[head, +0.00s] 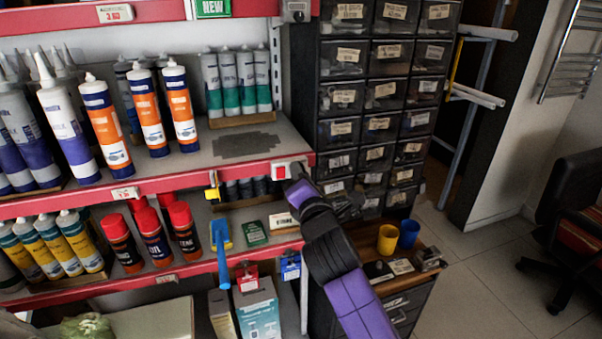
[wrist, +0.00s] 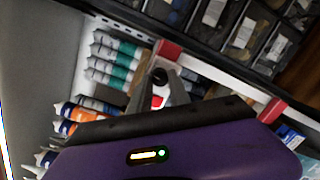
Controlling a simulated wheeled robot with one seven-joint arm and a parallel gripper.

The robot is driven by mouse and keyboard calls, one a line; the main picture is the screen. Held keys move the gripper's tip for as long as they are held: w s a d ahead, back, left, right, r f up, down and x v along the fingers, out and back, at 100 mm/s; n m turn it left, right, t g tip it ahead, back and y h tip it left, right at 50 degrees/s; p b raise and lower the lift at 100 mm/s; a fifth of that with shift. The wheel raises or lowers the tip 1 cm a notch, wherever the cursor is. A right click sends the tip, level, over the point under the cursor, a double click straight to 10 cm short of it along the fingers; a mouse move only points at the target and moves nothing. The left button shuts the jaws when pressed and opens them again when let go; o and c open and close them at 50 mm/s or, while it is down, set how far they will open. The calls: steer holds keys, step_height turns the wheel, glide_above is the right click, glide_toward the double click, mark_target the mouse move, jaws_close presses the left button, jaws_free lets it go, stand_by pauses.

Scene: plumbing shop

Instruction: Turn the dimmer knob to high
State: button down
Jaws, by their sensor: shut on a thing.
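The dimmer is a small white box with a red patch (head: 281,171) on the red front edge of the middle shelf. My gripper (head: 295,181) reaches up to its right side from below. In the wrist view a round black knob (wrist: 160,76) sits at the tips of my gripper (wrist: 160,88), and the fingers are shut on it. A bit of white and red (wrist: 157,102) shows between the fingers. The knob's mark and any scale cannot be read. In the head view my gripper hides most of the knob.
Orange and white cartridges (head: 145,110) stand on the middle shelf, left of the dimmer. A black drawer cabinet (head: 375,100) rises close on the right. A blue tool (head: 221,250) and tags hang below. Yellow (head: 387,239) and blue cups (head: 408,234) stand on a low wooden top.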

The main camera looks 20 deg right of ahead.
steer(key=shift+d+f+m+y+p, duration=0.15)
steer(key=shift+m+y+p, duration=0.55)
steer(key=shift+m, duration=4.55)
steer(key=shift+d+r+m+y+p, duration=0.15)
steer(key=shift+m+y+p, duration=0.5)
steer(key=shift+m, duration=4.55)
steer(key=shift+d+f+m+y+p, duration=0.15)
steer(key=shift+m+y+p, duration=0.5)
steer(key=shift+m, duration=4.6)
steer(key=c, duration=1.2)
jaws_free()
